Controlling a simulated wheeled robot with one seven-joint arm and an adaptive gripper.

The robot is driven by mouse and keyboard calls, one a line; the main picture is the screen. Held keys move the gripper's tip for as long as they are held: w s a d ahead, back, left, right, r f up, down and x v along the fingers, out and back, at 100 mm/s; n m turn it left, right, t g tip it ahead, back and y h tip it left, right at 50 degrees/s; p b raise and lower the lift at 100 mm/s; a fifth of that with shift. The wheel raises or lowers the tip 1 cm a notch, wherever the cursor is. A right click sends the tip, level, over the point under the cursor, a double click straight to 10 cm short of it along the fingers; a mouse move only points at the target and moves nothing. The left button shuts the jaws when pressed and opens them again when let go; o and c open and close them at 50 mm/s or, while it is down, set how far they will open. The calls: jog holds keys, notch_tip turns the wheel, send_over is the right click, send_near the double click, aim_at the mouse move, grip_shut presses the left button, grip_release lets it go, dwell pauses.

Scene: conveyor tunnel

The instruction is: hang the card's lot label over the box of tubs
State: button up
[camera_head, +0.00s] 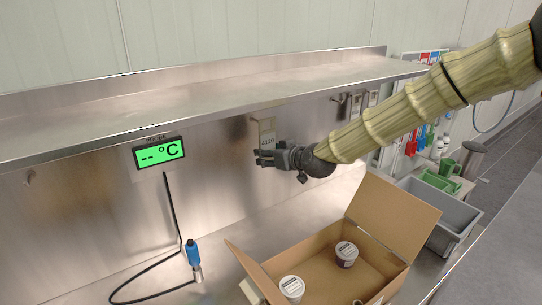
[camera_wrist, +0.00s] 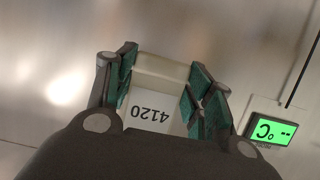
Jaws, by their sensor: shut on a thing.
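My gripper (camera_head: 270,157) is in front of the steel back panel and shut on a pale lot label (camera_head: 267,138) marked 4120. In the wrist view the label (camera_wrist: 152,112) sits between the two green-padded fingers (camera_wrist: 160,92), its number upside down. In the head view the label stands up above the fingers; I cannot tell whether it touches the panel. An open cardboard box (camera_head: 323,270) stands below and to the right of the gripper, flaps spread, with a white-lidded tub (camera_head: 291,289) and another tub (camera_head: 346,254) inside. I cannot make out the card's writing.
A green probe display (camera_head: 161,151) with a black cable and blue-handled probe (camera_head: 193,256) is on the left. An empty hook (camera_head: 29,178) is further left. More labels (camera_head: 357,104) hang under the shelf (camera_head: 200,97). A grey bin (camera_head: 436,205) stands right of the box.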

jog(key=shift+w+a, duration=0.1)
jog(key=shift+w, duration=0.05)
jog(key=shift+w+a, duration=0.3)
jog(key=shift+w, duration=0.15)
jog(key=shift+w+a, duration=0.1)
jog(key=shift+w+a+b, duration=0.15)
jog(key=shift+w+a, duration=0.35)
jog(key=shift+w, duration=0.25)
jog(key=shift+w+a+b, duration=0.15)
jog(key=shift+w+a, duration=0.3)
jog(key=shift+w, duration=0.25)
jog(key=shift+w, duration=0.1)
jog(key=shift+f+b, duration=0.6)
jog(key=shift+f, duration=0.25)
dwell(0.6)
jog(key=o, duration=1.5)
